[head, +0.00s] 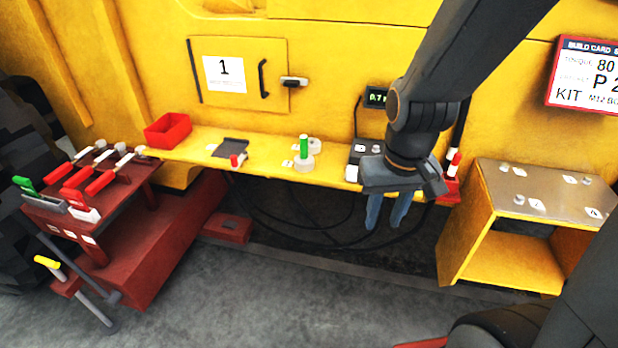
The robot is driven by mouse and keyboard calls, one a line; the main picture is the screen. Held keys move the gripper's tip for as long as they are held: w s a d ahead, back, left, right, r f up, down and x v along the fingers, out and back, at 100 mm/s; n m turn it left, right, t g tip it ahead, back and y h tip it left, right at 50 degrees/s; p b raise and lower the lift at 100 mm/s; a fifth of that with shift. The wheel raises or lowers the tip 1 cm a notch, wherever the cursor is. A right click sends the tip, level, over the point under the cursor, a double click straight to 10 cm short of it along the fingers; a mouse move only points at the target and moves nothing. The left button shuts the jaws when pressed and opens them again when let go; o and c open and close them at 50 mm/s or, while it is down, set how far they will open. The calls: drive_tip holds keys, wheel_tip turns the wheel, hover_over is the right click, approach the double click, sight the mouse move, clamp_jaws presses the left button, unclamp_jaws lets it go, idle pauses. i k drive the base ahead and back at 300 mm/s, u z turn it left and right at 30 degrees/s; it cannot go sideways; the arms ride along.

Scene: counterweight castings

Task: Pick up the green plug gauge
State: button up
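A green cylinder, which looks like the green plug gauge (304,145), stands upright at a pale grey round piece (304,164) on the yellow ledge (265,157). My gripper (385,225) hangs fingers down to the right of it, in front of the ledge. Its two blue-grey fingers are apart with nothing seen between them. The gripper is well clear of the green cylinder. Another green-handled tool (25,186) lies on the red cart at the left, so a second green item is in view.
A grey box (365,160) sits behind my gripper. A yellow stand (545,190) is at right, a red tool cart (130,250) at left.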

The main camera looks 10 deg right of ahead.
sight(303, 138)
drive_tip(key=z, duration=0.35)
drive_tip(key=k, duration=0.2)
drive_tip(key=u, duration=1.1)
drive_tip(key=i, duration=1.15)
drive_tip(key=z, duration=0.8)
